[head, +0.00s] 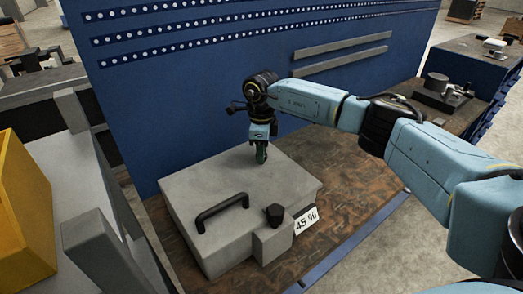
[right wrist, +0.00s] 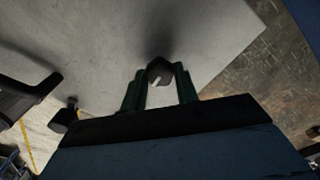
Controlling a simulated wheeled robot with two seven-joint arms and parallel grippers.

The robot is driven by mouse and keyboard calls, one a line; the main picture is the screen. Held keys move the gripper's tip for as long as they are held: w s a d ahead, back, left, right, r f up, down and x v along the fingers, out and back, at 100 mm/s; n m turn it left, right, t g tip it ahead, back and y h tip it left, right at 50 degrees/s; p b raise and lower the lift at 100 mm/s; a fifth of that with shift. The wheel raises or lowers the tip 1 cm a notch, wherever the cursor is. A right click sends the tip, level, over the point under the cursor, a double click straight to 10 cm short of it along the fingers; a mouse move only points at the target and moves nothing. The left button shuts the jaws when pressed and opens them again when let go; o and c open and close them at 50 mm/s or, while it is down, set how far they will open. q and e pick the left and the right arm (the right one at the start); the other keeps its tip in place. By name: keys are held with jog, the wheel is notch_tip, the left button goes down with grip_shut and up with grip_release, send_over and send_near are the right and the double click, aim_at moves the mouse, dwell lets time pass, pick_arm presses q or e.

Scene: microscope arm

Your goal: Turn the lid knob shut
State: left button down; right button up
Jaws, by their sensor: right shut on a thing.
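A grey box (head: 199,184) with a flat lid stands on the brown bench. My right gripper (head: 261,153) points down at the rear part of the lid. In the right wrist view its two green fingers (right wrist: 159,88) are shut on a small dark, faceted lid knob (right wrist: 160,71), one finger on each side. In the head view the fingers hide this knob. Its turn angle cannot be told. My left gripper is not in view.
A black handle (head: 222,211) rises from the lid's front left. A second dark knob (head: 273,213) sits on a grey block at the box's front, beside a white "45 90" label (head: 306,221). A blue perforated panel (head: 200,90) stands behind. A yellow bin (head: 22,215) is at left.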

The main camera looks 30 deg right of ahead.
jog(key=shift+r, duration=0.1)
jog(key=o, duration=1)
notch_tip(320, 180, up, 13)
jog(key=shift+r+b, duration=0.15)
jog(key=shift+b, duration=0.25)
